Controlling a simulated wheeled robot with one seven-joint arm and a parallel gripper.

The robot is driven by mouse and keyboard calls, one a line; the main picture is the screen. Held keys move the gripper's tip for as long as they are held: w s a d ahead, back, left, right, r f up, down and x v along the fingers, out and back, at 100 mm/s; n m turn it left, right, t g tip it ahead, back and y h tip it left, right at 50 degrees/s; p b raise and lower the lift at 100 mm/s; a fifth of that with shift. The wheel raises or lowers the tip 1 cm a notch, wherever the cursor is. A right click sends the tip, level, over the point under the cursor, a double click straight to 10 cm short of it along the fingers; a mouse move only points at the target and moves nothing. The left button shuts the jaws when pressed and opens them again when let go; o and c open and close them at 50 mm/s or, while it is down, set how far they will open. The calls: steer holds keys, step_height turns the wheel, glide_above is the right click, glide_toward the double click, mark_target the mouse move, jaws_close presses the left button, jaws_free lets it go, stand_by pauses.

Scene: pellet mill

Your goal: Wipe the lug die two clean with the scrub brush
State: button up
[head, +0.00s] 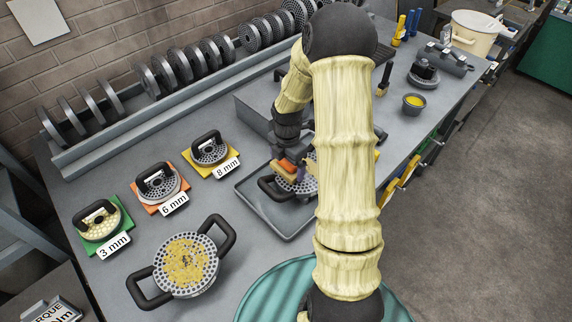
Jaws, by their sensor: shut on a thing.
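A perforated lug die (299,188) with a black lug handle at its left lies in a shallow grey tray (265,220). My arm hides its right part. Another lug die (185,264) with two black handles lies on the bench at the front left, its face caked with yellow-brown residue. I cannot tell from markings which is lug die two. My gripper (290,163) is over the die in the tray, shut on the scrub brush, a tan and orange block that is partly hidden. The brush is at or just above the die face; contact is unclear.
Dies with black handles sit on green, orange and yellow mats labelled 3 mm (101,220), 6 mm (160,186) and 8 mm (211,152). A rack of discs (186,66) lines the back. A small bowl (413,104) with yellow contents stands at right.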

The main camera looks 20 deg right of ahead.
mark_target(275, 163)
steer(key=shift+w+d, duration=0.35)
steer(key=shift+d, duration=0.15)
steer(key=shift+w+a+p, duration=0.15)
steer(key=shift+w+p, duration=0.1)
steer(key=shift+w, duration=0.45)
steer(key=shift+w+a+p, duration=0.15)
steer(key=shift+w+p, duration=0.05)
steer(key=shift+w, duration=0.5)
steer(key=shift+s+a, duration=0.3)
steer(key=shift+a, duration=0.45)
steer(key=shift+s+a, duration=0.3)
steer(key=shift+a, duration=0.45)
steer(key=shift+w+a, duration=0.1)
steer(key=shift+a, duration=0.05)
